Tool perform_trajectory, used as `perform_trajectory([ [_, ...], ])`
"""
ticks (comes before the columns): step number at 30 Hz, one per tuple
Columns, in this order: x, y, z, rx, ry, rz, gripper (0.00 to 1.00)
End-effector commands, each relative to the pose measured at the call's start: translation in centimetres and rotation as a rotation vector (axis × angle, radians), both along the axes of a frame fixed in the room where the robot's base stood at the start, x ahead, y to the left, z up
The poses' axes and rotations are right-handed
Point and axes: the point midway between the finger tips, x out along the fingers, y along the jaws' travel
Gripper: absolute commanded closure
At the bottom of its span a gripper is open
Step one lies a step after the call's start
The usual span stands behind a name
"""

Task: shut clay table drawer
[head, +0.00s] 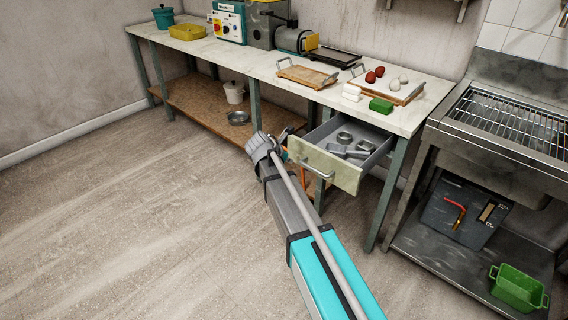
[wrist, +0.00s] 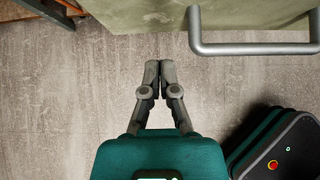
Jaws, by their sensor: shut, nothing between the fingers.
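The clay table (head: 222,58) is long, with a pale top and grey-green legs. Its drawer (head: 325,163) is pulled open at the right end, with a pale green front and a metal bar handle. Grey metal items (head: 350,146) lie inside it. In the wrist view the drawer front (wrist: 160,14) is at the top and its handle (wrist: 255,48) at the upper right. My gripper (wrist: 160,68) is shut and empty, in front of the drawer and left of the handle, apart from it. In the head view my arm mostly hides the gripper's fingers.
A tray (head: 409,97) with red and white balls, a green block (head: 381,105) and a wooden board (head: 306,75) are on the table. A metal sink stand (head: 490,150) stands to the right, with a green basket (head: 518,287) on its shelf. The floor at left is clear.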

Motion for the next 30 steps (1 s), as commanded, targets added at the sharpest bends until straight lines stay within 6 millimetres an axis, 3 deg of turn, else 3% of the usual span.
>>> perform_trajectory([
  [6, 2.0, -1.9, 0.0, 0.0, -0.001, -0.001, 1.0],
  [12, 2.8, -2.8, 0.0, 0.001, 0.0, -0.001, 1.0],
  [30, 3.1, -2.8, 0.0, 0.001, -0.001, 0.003, 1.0],
])
